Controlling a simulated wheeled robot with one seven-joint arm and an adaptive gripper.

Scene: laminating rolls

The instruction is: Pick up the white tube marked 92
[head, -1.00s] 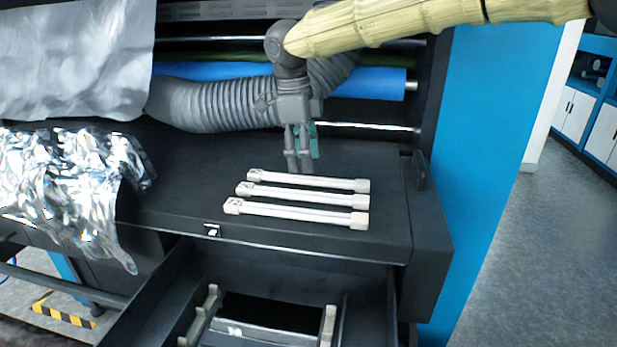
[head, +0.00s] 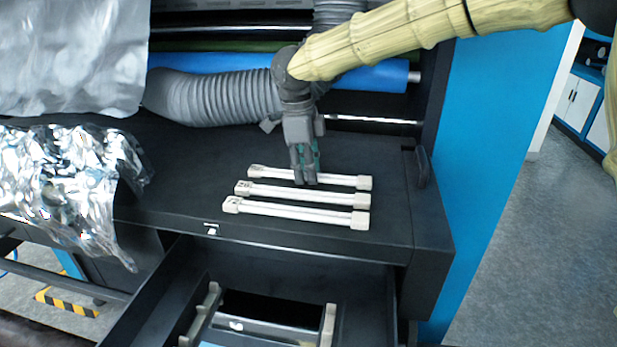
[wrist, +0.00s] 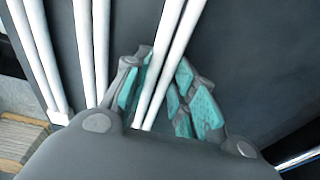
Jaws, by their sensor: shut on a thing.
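Three white tubes with blocky end caps lie side by side on the black bench top. They are the far tube (head: 340,181), the middle tube (head: 290,194) and the near tube (head: 290,212). Marks on the left caps are too small to read, so I cannot tell which is 92. My gripper (head: 306,181) is lowered onto the far tube around its middle and shut on it. In the wrist view the teal-padded fingers of my gripper (wrist: 160,95) close on either side of the far tube (wrist: 176,35). The fingers hide part of its middle.
An open black drawer (head: 165,290) with pale holders (head: 327,325) lies below the bench front. Crumpled silver foil (head: 65,185) hangs at the left. A grey ribbed hose (head: 215,100) and blue roll (head: 385,77) are behind. The bench left of the tubes is clear.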

